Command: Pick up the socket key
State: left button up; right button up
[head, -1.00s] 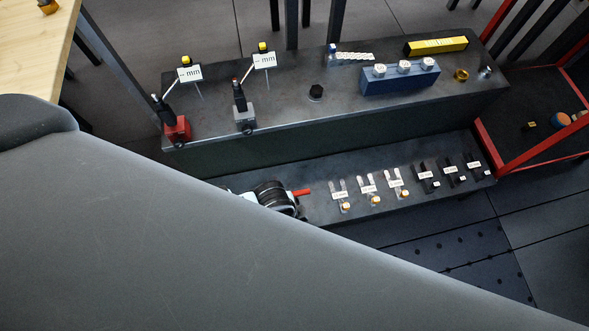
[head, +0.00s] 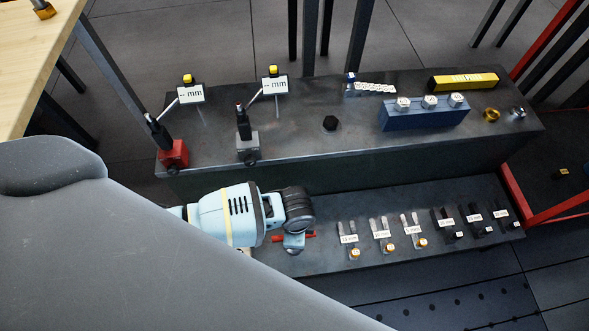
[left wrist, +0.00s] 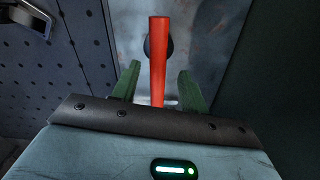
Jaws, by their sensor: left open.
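The socket key (left wrist: 158,50) shows in the left wrist view as a long red bar, with a dark round part behind its upper end. In the head view a bit of its red (head: 308,235) shows on the lower shelf beside my gripper; the rest is largely hidden. My left gripper (left wrist: 158,84) is open, with its two green fingers on either side of the red bar and gaps visible to each. In the head view my left gripper (head: 293,243) hangs over the left part of the lower shelf. My right gripper is not in view.
To the right on the lower shelf (head: 340,196) stand several labelled silver and black pieces (head: 382,233). The upper bench holds two gauge stands (head: 246,143), a blue block with silver caps (head: 424,114) and a yellow case (head: 463,81). A red frame (head: 555,207) stands at right.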

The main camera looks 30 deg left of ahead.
pick_arm(q)
jog(key=f+b, duration=0.1)
jog(key=f, duration=0.1)
jog(key=f+b, duration=0.1)
jog(key=f, duration=0.1)
jog(key=shift+s+f+b, duration=0.2)
jog(key=shift+f+b, duration=0.15)
jog(key=shift+f, duration=0.25)
jog(key=shift+r, duration=0.1)
grip_shut()
